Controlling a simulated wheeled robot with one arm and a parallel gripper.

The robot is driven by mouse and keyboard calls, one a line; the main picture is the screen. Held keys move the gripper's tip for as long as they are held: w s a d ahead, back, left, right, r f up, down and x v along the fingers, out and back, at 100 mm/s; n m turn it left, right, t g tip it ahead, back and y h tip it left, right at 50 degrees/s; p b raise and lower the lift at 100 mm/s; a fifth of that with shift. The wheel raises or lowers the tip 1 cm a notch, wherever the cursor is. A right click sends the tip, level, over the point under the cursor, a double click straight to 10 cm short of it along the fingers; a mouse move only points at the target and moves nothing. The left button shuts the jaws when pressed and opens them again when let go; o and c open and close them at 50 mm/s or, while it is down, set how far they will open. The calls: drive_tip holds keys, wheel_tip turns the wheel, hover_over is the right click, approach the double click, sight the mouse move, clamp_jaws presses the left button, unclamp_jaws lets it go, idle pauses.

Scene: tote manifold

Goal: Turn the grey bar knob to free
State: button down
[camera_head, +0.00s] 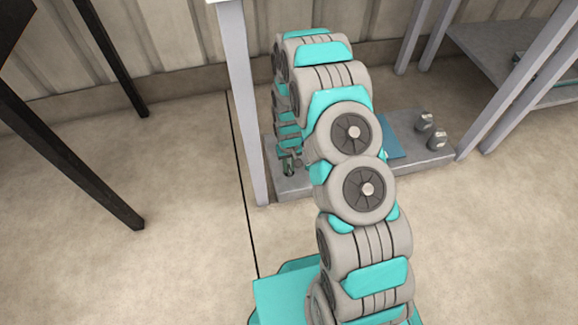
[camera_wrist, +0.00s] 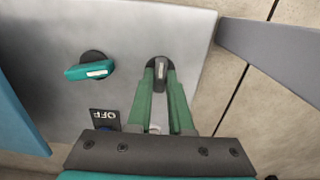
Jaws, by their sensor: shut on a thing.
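The grey bar knob (camera_wrist: 161,74) has a pale stripe along its bar and sits on a dark round base on a grey panel (camera_wrist: 150,25). In the wrist view its bar points roughly up and down the picture. My gripper (camera_wrist: 160,72) has green fingers that are shut on the knob, one on each side. In the head view my gripper (camera_head: 289,165) is low at the left end of the grey panel, and my arm hides much of that area. I cannot make out the knob there.
A teal bar knob (camera_wrist: 90,70) with a pale stripe lies left of the grey one, turned crosswise. An OFF label (camera_wrist: 107,118) reads upside down. A blue plate (camera_wrist: 18,110) is at far left. A grey post (camera_head: 240,100) stands close beside my gripper.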

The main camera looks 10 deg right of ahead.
sight(289, 169)
idle(0.4)
drive_tip(key=c, duration=0.8)
unclamp_jaws()
drive_tip(key=shift+r, duration=0.1)
wheel_tip(289, 169, up, 8)
drive_tip(key=shift+f, duration=0.15)
drive_tip(key=shift+s, duration=0.1)
